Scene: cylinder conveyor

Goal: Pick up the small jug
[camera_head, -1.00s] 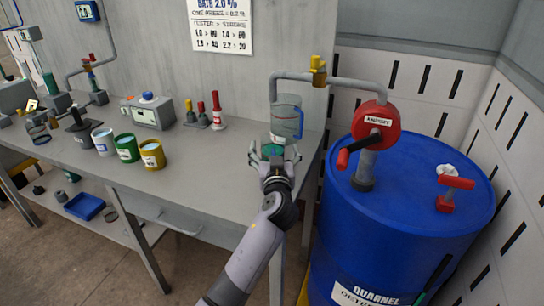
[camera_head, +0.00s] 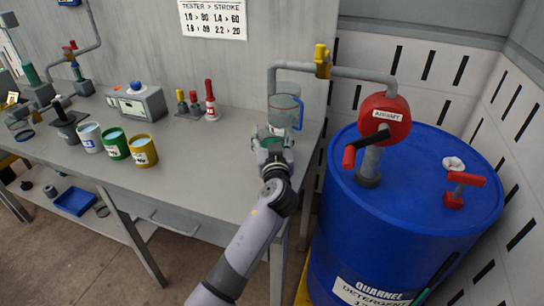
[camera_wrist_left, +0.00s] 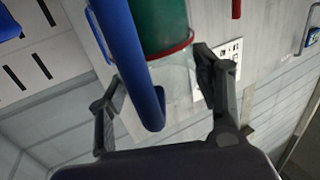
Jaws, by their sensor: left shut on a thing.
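The small jug (camera_head: 285,113) is clear, with a blue handle on its right side, and stands upright under the spout at the bench's right end. My left gripper (camera_head: 271,138) is at its lower part, shut on it from the front. In the left wrist view the blue handle (camera_wrist_left: 128,60) crosses in front of a green body with a red line and a clear part. The fingers (camera_wrist_left: 160,92) lie on both sides. I cannot tell whether the jug's base touches the bench. My right gripper is not in view.
A pipe (camera_head: 345,72) with a yellow fitting runs above the jug to a red pump (camera_head: 384,117) on a blue drum (camera_head: 400,210). Cups (camera_head: 115,144), a grey box (camera_head: 137,103) and small red-topped items (camera_head: 210,98) stand left on the bench (camera_head: 205,165).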

